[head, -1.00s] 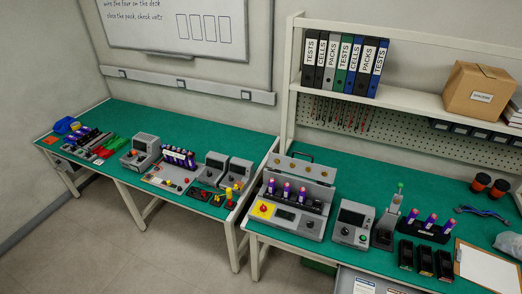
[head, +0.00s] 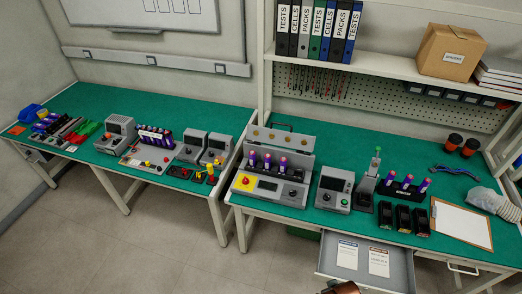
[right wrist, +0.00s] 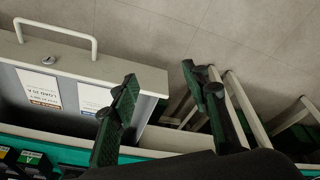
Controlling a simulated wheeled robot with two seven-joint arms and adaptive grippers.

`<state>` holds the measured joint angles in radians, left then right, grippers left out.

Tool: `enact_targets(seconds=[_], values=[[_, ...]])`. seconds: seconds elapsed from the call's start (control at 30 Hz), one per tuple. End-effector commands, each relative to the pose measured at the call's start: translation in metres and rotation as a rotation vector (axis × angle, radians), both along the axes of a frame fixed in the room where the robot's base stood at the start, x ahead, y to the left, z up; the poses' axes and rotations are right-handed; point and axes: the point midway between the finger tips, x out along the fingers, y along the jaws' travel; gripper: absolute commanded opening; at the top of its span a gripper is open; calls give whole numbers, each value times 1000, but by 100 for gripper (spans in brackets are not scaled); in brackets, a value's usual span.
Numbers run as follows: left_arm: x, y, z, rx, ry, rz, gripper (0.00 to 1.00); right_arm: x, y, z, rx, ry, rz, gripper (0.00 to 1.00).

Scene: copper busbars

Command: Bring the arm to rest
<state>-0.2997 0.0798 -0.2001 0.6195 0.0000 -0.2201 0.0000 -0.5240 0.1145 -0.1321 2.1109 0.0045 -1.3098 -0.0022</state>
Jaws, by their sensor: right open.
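In the right wrist view my right gripper (right wrist: 158,72) is open, its two dark fingers spread with nothing between them. It hangs near the open grey drawer (right wrist: 70,75), over the floor. In the head view a small dark and brown shape shows at the bottom edge beside the drawer; I cannot tell what it is. My left gripper is not in view.
The open drawer (head: 340,261) juts from the right bench (head: 340,160) and holds two printed cards. A tester with purple cells (head: 270,185), black holders (head: 403,218) and a clipboard (head: 460,222) lie on it. The left bench (head: 90,98) carries more devices. Floor in front is clear.

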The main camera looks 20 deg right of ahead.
Motion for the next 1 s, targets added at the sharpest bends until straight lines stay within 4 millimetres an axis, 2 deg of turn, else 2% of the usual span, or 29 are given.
enact_targets(seconds=[0.03,0.17,0.2,0.27,0.4,0.47,0.6,0.7,0.8,0.9,1.0], values=[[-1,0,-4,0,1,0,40,-2,1,-24,3,14,3,42],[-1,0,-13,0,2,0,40,-8,5,-93,8,40,13,42],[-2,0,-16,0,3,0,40,-13,6,-119,10,50,18,42],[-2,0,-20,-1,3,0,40,-22,8,-157,13,64,24,42],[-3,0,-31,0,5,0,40,-55,11,-241,18,97,39,42],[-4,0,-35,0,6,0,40,-74,12,-273,19,112,46,42],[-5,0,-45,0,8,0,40,-125,13,-339,23,146,63,42],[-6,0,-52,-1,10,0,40,-163,13,-373,25,167,74,42],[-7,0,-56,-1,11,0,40,-196,12,-395,26,183,82,42],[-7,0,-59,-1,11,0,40,-217,11,-407,25,191,89,42],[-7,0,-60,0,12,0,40,-229,12,-412,26,197,92,42]])
